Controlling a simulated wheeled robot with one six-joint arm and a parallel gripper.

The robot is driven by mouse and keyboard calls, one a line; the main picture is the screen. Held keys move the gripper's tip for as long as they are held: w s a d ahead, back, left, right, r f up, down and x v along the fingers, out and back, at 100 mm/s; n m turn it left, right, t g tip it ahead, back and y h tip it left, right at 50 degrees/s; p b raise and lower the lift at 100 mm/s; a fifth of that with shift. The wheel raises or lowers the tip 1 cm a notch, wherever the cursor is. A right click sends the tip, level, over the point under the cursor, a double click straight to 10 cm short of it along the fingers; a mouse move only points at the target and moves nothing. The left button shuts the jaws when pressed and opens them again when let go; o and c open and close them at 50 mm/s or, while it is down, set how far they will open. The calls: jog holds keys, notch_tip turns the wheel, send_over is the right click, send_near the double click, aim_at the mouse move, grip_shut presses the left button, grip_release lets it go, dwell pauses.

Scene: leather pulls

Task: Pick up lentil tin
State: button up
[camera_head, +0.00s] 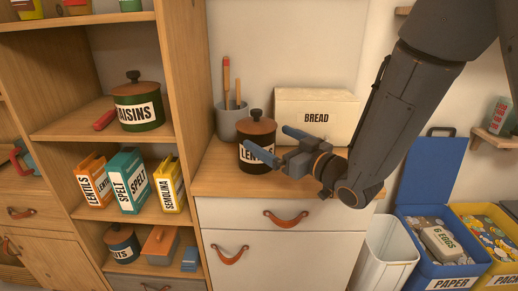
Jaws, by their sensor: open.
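The lentil tin (258,145) is a dark round tin with a brown wooden lid and a white label that reads "LENTI", the rest covered. It stands upright on the wooden counter top. My gripper (266,148) is open, with blue fingers pointing left. The fingers overlap the tin's right side in the picture, one near lid height and one across the label. I cannot tell whether they touch it. An orange box labelled LENTILS (94,180) stands on the shelf to the left.
A grey utensil pot (231,122) stands just left behind the tin, and a white BREAD box (316,113) behind the gripper. The shelf unit's upright (184,90) is to the left. Bare counter (222,180) lies in front. A raisins tin (138,108) is on a shelf.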

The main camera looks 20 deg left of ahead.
jog(key=x, duration=0.2)
jog(key=p+x, duration=0.1)
jog(key=x, duration=0.3)
jog(key=shift+s+a+r+p, duration=0.1)
jog(key=shift+a+r+p, duration=0.2)
jog(key=shift+a, duration=0.05)
jog(key=c, duration=2)
jog(key=shift+r, duration=0.1)
